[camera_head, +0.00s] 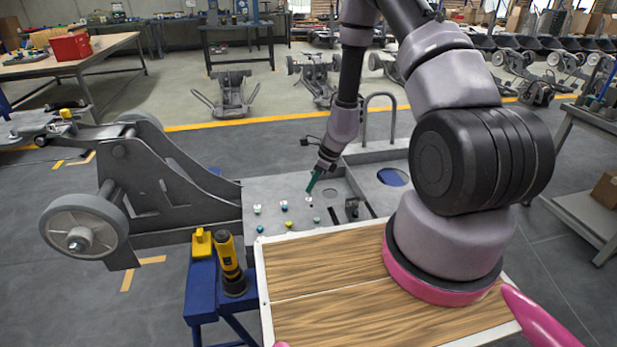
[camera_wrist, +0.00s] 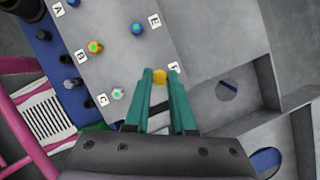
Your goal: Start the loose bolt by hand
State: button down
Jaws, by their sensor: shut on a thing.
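My gripper (camera_head: 310,189) reaches down to the grey chassis plate (camera_head: 262,190), arm coming from the upper right. In the wrist view its two teal fingers (camera_wrist: 161,82) are close together, with a yellow bolt head (camera_wrist: 160,76) between their tips. Whether that bolt sits in a hole cannot be made out. Other bolt heads with green centres stand in the plate: a yellow one (camera_wrist: 95,47), a blue one (camera_wrist: 137,28) and a pale one (camera_wrist: 118,94). Labels A, B, C and E show beside them. The head view shows these bolts only as small dots.
A yellow-black power tool (camera_head: 229,262) stands on a blue stand (camera_head: 203,287) left of the wooden board (camera_head: 330,300). A chassis arm with a grey wheel (camera_head: 84,228) is farther left. A bent metal hoop (camera_head: 379,118) rises behind the plate.

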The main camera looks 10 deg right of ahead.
jog(key=shift+s+f, duration=0.15)
jog(key=shift+f, duration=1.1)
jog(key=shift+d+f, duration=0.1)
jog(key=shift+f, duration=0.15)
jog(key=shift+n+g+y, duration=0.3)
jog(key=shift+n+g, duration=0.2)
jog(key=shift+n, duration=1)
jog(key=n+g, duration=0.1)
jog(key=n, duration=0.3)
jog(key=shift+w+g, duration=0.3)
jog(key=shift+g, duration=0.1)
jog(key=n+g, duration=0.1)
jog(key=n, duration=0.3)
jog(key=shift+w, duration=0.1)
jog(key=shift+n+g+h, duration=0.5)
jog(key=shift+n+g, duration=0.3)
jog(key=shift+n, duration=1)
jog(key=shift+f, duration=0.95)
jog(key=shift+f, duration=0.65)
